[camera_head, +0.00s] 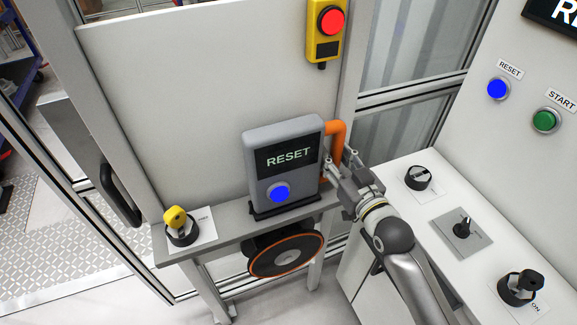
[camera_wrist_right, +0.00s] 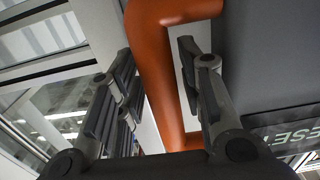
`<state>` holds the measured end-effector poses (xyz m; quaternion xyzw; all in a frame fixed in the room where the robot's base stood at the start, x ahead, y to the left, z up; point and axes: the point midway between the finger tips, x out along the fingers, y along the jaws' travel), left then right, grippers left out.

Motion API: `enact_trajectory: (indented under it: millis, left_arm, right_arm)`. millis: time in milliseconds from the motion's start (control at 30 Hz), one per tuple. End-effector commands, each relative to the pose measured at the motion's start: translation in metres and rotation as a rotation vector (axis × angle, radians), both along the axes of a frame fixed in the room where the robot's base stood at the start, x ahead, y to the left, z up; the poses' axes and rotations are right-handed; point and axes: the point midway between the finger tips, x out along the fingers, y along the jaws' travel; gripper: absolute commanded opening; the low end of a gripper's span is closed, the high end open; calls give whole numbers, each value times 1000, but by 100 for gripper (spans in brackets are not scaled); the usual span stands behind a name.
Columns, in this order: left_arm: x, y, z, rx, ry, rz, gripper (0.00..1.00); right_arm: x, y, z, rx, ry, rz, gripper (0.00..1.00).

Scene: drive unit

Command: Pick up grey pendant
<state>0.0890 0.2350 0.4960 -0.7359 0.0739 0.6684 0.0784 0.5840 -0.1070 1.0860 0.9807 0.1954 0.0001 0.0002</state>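The grey pendant (camera_head: 300,190) stands upright in a dark holder on a narrow grey shelf. It has a dark RESET screen, a blue button and an orange handle (camera_head: 338,140) on its right side. My right gripper (camera_head: 340,162) is at the handle. In the right wrist view the orange handle (camera_wrist_right: 165,75) runs between the spread fingers of the right gripper (camera_wrist_right: 165,85), with a gap beside the right finger. The pendant's grey body (camera_wrist_right: 265,60) is close by on the right. My left gripper is not in view.
A yellow-handled switch (camera_head: 178,222) sits on the shelf's left end. An orange-rimmed disc (camera_head: 285,255) is below the shelf. A red button box (camera_head: 324,30) hangs above. A white console (camera_head: 450,200) with black knobs is to the right.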

Motion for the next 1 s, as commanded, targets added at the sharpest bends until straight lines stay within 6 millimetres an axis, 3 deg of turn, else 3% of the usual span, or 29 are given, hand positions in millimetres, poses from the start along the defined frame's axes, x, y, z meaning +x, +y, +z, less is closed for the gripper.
enact_trajectory:
  millis: [33, 300, 767, 1000]
  left_arm:
    - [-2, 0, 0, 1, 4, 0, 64]
    - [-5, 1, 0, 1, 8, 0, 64]
    - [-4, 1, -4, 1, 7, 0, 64]
    - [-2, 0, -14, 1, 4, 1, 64]
  right_arm:
    - [0, 0, 0, 0, 0, 0, 32]
    - [0, 0, 0, 0, 0, 0, 0]
    - [0, 0, 10, 7, -9, 1, 0]
    - [-3, 1, 39, 10, -12, 1, 0]
